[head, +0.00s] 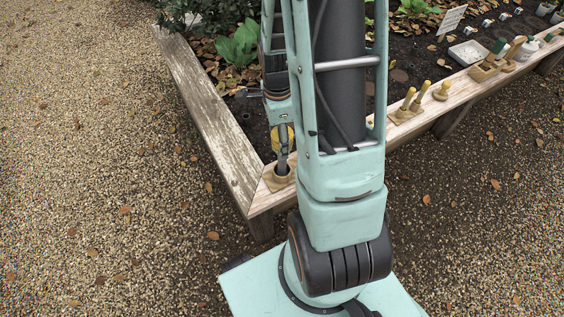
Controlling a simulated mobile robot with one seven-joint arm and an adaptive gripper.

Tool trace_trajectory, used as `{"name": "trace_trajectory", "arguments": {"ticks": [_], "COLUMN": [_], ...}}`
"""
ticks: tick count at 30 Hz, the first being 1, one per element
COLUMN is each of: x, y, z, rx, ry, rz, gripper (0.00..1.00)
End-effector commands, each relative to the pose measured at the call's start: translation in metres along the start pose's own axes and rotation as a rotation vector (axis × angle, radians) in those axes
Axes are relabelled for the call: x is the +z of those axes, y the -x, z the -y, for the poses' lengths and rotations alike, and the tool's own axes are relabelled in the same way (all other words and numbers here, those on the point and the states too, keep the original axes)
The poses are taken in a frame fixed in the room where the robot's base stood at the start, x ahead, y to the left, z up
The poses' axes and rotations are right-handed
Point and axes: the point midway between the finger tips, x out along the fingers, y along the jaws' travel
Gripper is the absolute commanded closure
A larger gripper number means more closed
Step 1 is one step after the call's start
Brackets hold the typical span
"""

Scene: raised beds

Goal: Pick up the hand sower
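My arm reaches over the corner of the raised bed, with my gripper (284,158) pointing down there. A yellow rounded part (290,131), which may belong to the hand sower, shows right at the gripper, partly behind its dark grey parts. Below the gripper's tip a tan holder (281,178) sits on the wooden corner. The gripper's tip overlaps the holder in this view. I cannot tell whether the fingers are open or closed on the yellow part. My arm hides much of the area.
The wooden bed edge (205,98) runs back left; another edge runs right. On the right edge stand a holder with yellow-handled tools (408,103), a small yellow-tan item (441,91) and a wooden caddy (485,71). A white tray (468,53) lies on the soil. Gravel is clear.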

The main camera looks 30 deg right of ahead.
Motion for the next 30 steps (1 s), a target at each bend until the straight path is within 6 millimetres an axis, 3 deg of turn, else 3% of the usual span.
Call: {"name": "trace_trajectory", "arguments": {"ticks": [1,8,18,25,30], "x": [0.000,-0.002,-0.009,-0.009,-0.009], "y": [-0.009,-0.022,-0.067,-0.068,-0.068], "z": [-0.001,0.001,0.003,0.004,0.004], "rx": [0.003,0.000,0.000,-0.003,-0.003], "ry": [0.000,0.000,0.001,0.001,0.001], "rz": [0.000,0.000,0.000,0.000,0.000], "gripper": [0.36,0.36,0.36,0.36,0.54]}}
